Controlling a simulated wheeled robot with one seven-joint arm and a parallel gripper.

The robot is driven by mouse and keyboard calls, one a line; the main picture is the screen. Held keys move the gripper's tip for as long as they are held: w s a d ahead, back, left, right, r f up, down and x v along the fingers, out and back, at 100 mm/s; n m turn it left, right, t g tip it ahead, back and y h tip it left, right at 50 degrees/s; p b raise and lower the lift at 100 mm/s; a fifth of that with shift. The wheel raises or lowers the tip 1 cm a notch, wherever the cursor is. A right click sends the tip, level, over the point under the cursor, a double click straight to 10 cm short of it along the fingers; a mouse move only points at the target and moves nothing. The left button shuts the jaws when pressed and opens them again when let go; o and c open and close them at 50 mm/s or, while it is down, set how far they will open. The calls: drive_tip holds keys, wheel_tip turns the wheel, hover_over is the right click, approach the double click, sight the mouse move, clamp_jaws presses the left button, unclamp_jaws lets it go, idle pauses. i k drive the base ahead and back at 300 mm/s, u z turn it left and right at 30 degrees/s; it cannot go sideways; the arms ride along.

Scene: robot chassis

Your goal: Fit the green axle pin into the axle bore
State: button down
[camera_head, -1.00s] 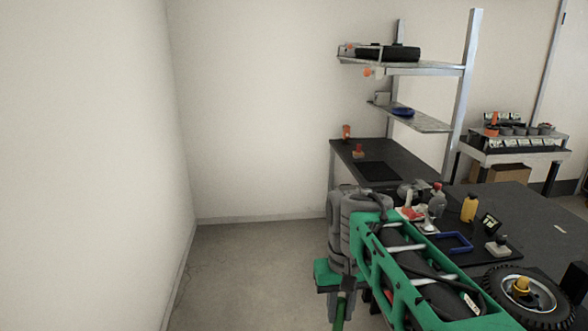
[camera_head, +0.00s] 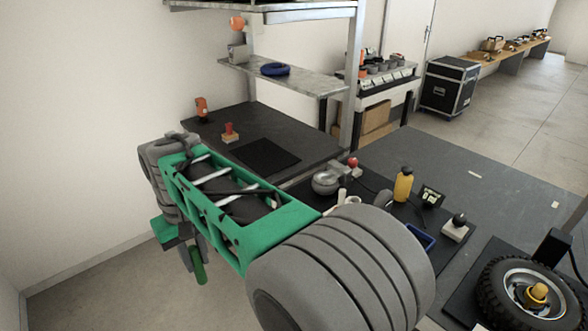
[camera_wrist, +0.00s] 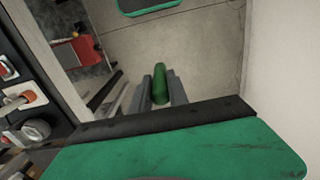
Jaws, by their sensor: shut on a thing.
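The green axle pin (camera_head: 199,272) hangs below my gripper (camera_head: 194,256) at the lower left of the head view. In the wrist view the pin (camera_wrist: 160,84) sits between the two grey fingers, which are shut on it. My gripper (camera_wrist: 160,90) holds it over open floor, left of the benches and apart from them. I cannot make out the axle bore in either view. A black-tyred wheel (camera_head: 492,298) with a yellow-orange hub piece (camera_head: 537,294) lies on the dark bench at the lower right, far from my gripper.
My arm covers part of the near bench (camera_head: 470,180). A yellow bottle (camera_head: 403,184), a blue tray (camera_head: 420,238) and a small knobbed block (camera_head: 456,227) stand there. A metal shelf (camera_head: 285,78) rises behind. Bare floor (camera_head: 110,290) lies at the left.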

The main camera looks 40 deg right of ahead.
sight(325, 186)
drive_tip(key=i, duration=1)
drive_tip(key=z, duration=0.75)
drive_tip(key=i, duration=0.5)
